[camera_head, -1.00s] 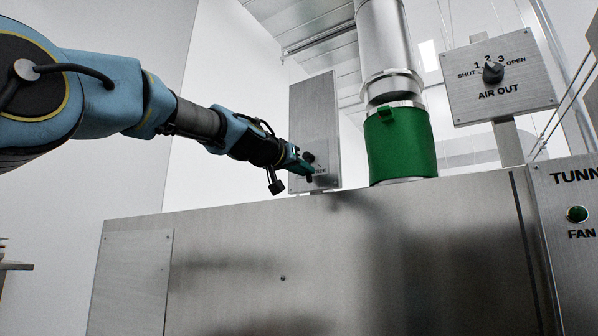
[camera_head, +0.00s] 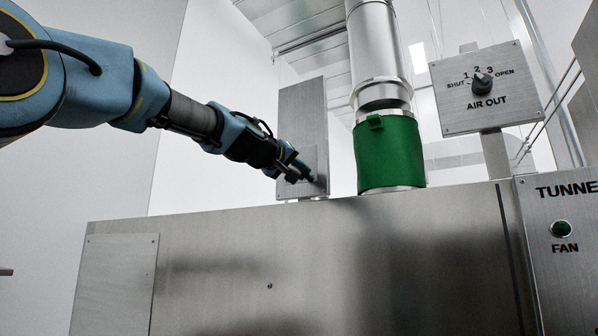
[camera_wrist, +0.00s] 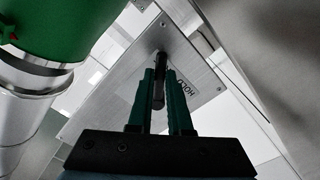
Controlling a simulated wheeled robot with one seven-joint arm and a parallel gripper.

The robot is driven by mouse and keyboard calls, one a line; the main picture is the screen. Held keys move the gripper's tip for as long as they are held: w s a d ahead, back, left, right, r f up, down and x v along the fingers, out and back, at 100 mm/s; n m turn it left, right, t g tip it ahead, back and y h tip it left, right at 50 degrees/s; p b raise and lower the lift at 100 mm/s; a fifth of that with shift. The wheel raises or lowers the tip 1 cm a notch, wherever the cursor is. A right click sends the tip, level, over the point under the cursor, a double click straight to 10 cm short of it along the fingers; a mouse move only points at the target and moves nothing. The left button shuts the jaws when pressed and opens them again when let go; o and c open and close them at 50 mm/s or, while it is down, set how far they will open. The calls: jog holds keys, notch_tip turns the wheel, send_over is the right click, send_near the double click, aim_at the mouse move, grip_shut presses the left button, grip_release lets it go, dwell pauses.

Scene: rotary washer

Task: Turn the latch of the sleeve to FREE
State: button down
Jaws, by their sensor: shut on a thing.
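The green sleeve (camera_head: 388,152) sits around the lower part of the metal duct, above the machine top; it also shows at upper left in the wrist view (camera_wrist: 75,25). A grey panel (camera_head: 302,110) stands left of it. My gripper (camera_head: 305,172) is at the panel's lower part. In the wrist view my two green fingers (camera_wrist: 161,82) are shut on a dark latch handle (camera_wrist: 158,92) that stands out from the panel (camera_wrist: 170,48). A label reading HOLD, seen upside down, is beside the right finger. The word FREE is not visible. In the head view my gripper hides most of the latch.
The steel machine top runs below my arm. The round metal duct (camera_head: 377,50) rises close to the right of my gripper.

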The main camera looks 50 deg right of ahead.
dwell(0.4)
jog(key=c, duration=0.8)
grip_release()
jog(key=shift+c, duration=0.2)
jog(key=shift+a+f+b, duration=0.1)
jog(key=shift+a+b, duration=0.4)
jog(key=b+v, duration=0.6)
jog(key=v, duration=0.4)
jog(key=shift+d, duration=0.15)
